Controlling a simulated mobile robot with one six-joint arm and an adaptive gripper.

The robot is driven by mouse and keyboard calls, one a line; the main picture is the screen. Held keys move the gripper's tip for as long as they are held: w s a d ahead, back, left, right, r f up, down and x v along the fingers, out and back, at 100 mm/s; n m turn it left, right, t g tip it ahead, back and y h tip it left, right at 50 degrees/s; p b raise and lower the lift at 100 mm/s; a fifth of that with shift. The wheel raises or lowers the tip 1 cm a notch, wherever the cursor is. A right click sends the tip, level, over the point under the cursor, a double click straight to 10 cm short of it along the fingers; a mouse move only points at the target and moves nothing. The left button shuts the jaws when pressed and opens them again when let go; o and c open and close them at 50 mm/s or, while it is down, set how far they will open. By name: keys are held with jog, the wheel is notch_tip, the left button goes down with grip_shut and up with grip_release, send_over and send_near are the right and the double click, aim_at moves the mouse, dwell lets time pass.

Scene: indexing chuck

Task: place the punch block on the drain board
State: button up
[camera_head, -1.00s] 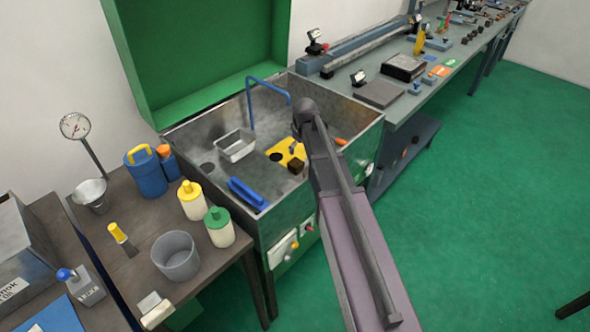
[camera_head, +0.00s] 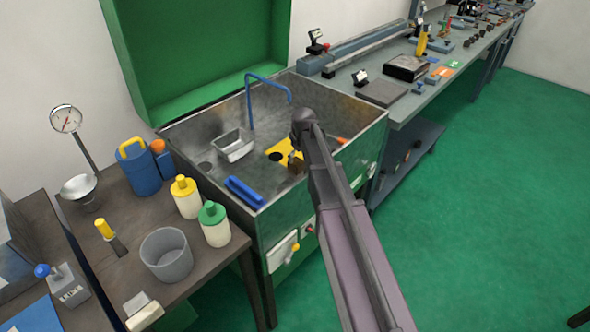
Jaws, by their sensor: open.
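A yellow board with dark round holes, which looks like the drain board (camera_head: 279,148), lies in the metal sink basin. A small brown and dark block, probably the punch block (camera_head: 295,165), is at the board's near right edge. I cannot tell whether it rests on the board or beside it. My gripper (camera_head: 298,143) is over the right part of the board, close to the block. It is open, but my arm and wrist hide most of it, including the fingertips and the right end of the board.
The sink (camera_head: 222,127) has raised walls, a blue spout (camera_head: 249,100), a metal tray (camera_head: 234,146) and a blue brush-like item (camera_head: 244,191). Bottles and a grey tub (camera_head: 166,256) crowd the left table. A workbench (camera_head: 440,87) runs to the right. Green floor is clear.

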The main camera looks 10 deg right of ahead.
aim_at(296, 162)
jog(key=shift+f, duration=0.1)
dwell(0.3)
jog(key=shift+a+b+x, duration=0.15)
jog(key=shift+b+x, duration=1.1)
jog(key=shift+a+b+x, duration=0.1)
jog(key=shift+b+x, duration=1.1)
jog(key=shift+x, duration=0.1)
jog(key=c, duration=1.2)
